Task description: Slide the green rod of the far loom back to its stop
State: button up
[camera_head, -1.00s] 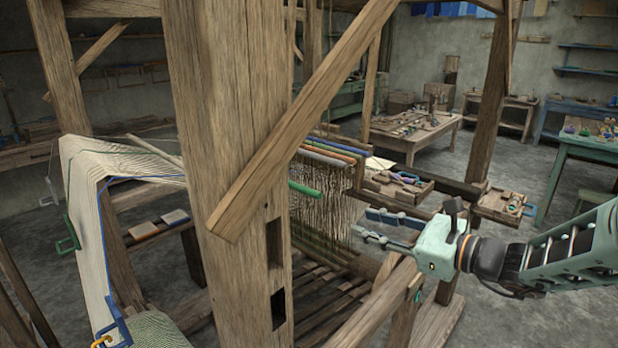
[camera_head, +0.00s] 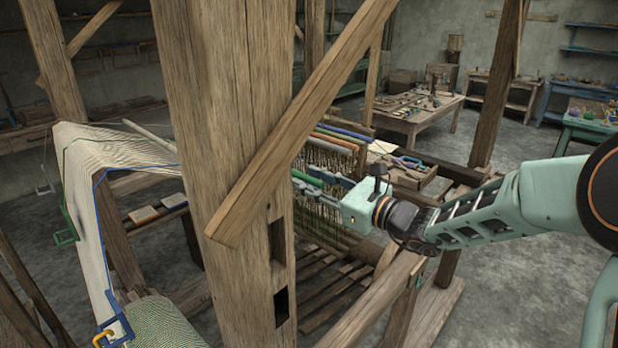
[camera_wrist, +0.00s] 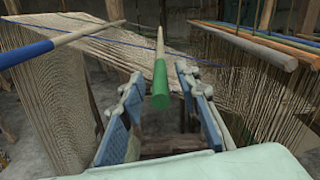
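The green rod (camera_wrist: 160,92) points its green-capped end at the wrist camera, with its bare wood shaft running away toward the threads. My gripper (camera_wrist: 160,76) is open, with one blue finger on each side of the green end. Gaps show between the rod and both fingers, so it is not gripped. In the head view my gripper (camera_head: 317,188) is at the loom behind the big post, and a small piece of the green rod (camera_head: 307,180) shows beside the fingers. The post hides the rest of the rod, and its stop cannot be made out.
A thick wooden post (camera_head: 225,150) and slanted brace (camera_head: 300,130) stand left of my gripper. In the wrist view a blue-ended rod (camera_wrist: 28,51) lies left, and several coloured rods (camera_wrist: 265,50) with hanging threads lie right. A loom beam (camera_head: 375,300) runs below my arm.

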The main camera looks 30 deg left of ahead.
jog(key=shift+w+a, duration=0.15)
jog(key=shift+a, duration=0.2)
jog(key=shift+c, duration=0.4)
grip_shut()
